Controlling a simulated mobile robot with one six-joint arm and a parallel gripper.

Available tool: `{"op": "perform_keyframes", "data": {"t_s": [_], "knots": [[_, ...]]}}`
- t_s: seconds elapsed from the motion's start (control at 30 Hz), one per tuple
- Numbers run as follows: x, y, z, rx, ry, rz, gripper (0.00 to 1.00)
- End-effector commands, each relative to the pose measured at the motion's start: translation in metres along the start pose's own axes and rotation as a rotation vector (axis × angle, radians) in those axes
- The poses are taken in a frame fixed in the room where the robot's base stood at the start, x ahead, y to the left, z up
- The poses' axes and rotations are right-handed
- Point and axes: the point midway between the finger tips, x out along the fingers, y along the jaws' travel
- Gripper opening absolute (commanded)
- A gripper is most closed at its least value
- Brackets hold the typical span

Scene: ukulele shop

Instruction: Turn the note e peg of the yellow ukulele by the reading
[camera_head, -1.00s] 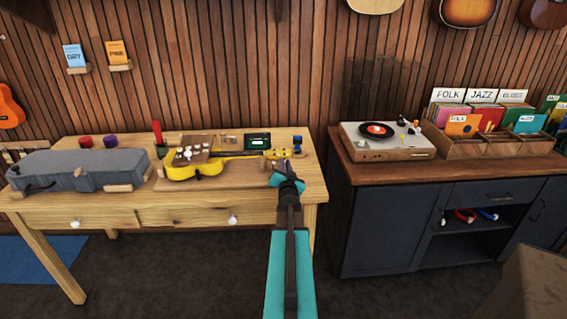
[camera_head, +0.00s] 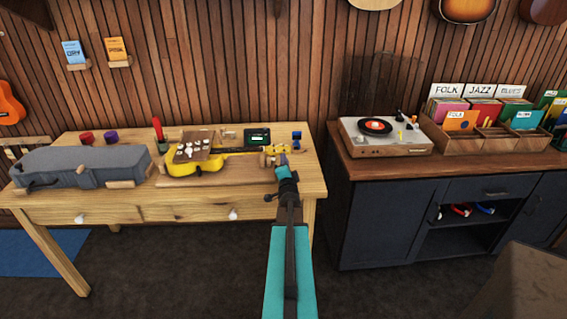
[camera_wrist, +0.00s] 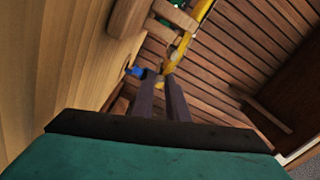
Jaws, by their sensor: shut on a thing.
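The yellow ukulele (camera_head: 184,168) lies on a wooden board on the workbench, its neck pointing right. Its headstock (camera_head: 277,150) is by the tip of my arm. My gripper (camera_head: 281,162) is at the near side of the headstock. In the wrist view my gripper (camera_wrist: 165,79) has its dark fingers close together at a small pale peg on the edge of the yellow headstock (camera_wrist: 178,55). The fingertips hide most of that peg, and I cannot read which note it is. A dark tuner with a green screen (camera_head: 257,138) stands behind the neck; its reading is too small to make out.
A grey instrument case (camera_head: 80,167) lies on the bench's left. A blue item (camera_head: 297,135) stands behind the headstock. A dark cabinet (camera_head: 385,215) with a turntable (camera_head: 385,137) and record crates (camera_head: 480,138) stands to the right.

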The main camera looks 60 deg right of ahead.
Motion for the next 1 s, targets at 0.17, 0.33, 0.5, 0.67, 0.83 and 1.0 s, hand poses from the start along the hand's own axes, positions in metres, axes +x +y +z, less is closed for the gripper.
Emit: {"op": "perform_keyframes", "data": {"t_s": [0.17, 0.33, 0.5, 0.67, 0.83, 1.0], "knots": [[0.0001, 0.0001, -0.0006, 0.013, 0.001, 0.000, 0.00], [0.0001, 0.0002, -0.0006, 0.012, 0.001, 0.000, 0.00], [0.0001, 0.0002, -0.0005, 0.011, 0.001, 0.000, 0.22], [0.0000, 0.0002, -0.0003, 0.011, 0.000, 0.000, 0.22], [-0.0007, 0.0003, -0.0001, 0.010, 0.000, 0.000, 0.22], [-0.0059, 0.0005, 0.0000, 0.010, 0.000, 0.000, 0.22]]}}
